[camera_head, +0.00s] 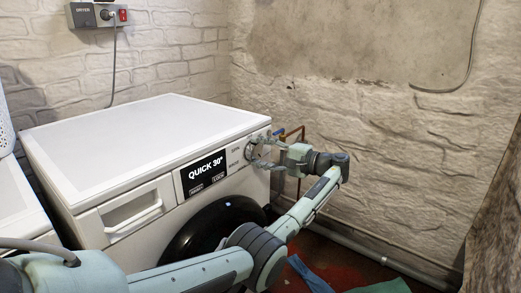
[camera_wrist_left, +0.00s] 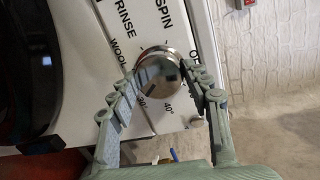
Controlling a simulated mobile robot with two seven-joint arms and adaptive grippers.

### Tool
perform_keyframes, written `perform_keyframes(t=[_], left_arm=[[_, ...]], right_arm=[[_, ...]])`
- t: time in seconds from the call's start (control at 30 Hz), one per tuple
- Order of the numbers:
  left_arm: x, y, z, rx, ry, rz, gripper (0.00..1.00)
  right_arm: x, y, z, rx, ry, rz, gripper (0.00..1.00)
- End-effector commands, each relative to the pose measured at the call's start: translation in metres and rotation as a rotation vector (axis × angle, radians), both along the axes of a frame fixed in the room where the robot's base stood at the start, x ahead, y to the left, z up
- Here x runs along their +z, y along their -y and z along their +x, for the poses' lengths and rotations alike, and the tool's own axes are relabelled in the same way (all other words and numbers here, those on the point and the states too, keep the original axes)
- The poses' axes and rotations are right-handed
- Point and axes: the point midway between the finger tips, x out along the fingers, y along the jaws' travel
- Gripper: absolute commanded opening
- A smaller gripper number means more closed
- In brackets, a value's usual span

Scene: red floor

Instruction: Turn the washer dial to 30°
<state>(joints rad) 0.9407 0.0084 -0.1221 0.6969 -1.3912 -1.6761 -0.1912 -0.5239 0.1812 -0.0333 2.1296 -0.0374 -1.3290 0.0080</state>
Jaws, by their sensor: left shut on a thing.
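The white washer (camera_head: 125,140) stands against the brick wall, with its round dark door low on the front. Its black display (camera_head: 204,174) reads "QUICK 30°". The round metal dial (camera_wrist_left: 157,66) shows in the left wrist view, ringed by the labels SPIN, RINSE, WOOL, 40° and a partly hidden OFF. My left gripper (camera_head: 257,152) is at the dial at the right end of the panel. In the left wrist view its two fingers (camera_wrist_left: 167,72) are on either side of the dial, shut on it, and partly cover it. My right gripper is not in view.
Pipes (camera_head: 292,135) run by the wall just right of the washer. A grey dryer socket box (camera_head: 97,15) hangs on the wall. Another white appliance (camera_head: 18,200) is at the left edge. Cloths (camera_head: 310,275) lie on the red floor at the bottom.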

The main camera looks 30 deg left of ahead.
Motion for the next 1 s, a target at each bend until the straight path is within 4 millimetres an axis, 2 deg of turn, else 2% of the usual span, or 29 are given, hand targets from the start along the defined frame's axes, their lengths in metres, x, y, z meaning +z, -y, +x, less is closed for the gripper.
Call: perform_keyframes(t=[0.3, 0.83, 0.87, 1.0], left_arm=[[0.001, 0.0, 0.001, -0.001, -0.114, 0.01, 0.19], [0.0, 0.0, 0.001, -0.002, -0.134, 0.011, 0.19], [0.0, 0.0, 0.001, -0.002, -0.134, 0.011, 0.52], [0.0, 0.0, 0.001, -0.002, -0.134, 0.011, 0.69]], right_arm=[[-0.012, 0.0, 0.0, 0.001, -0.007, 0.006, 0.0], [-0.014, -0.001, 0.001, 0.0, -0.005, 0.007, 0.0], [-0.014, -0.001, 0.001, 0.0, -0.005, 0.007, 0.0], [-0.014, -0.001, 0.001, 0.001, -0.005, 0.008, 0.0]])
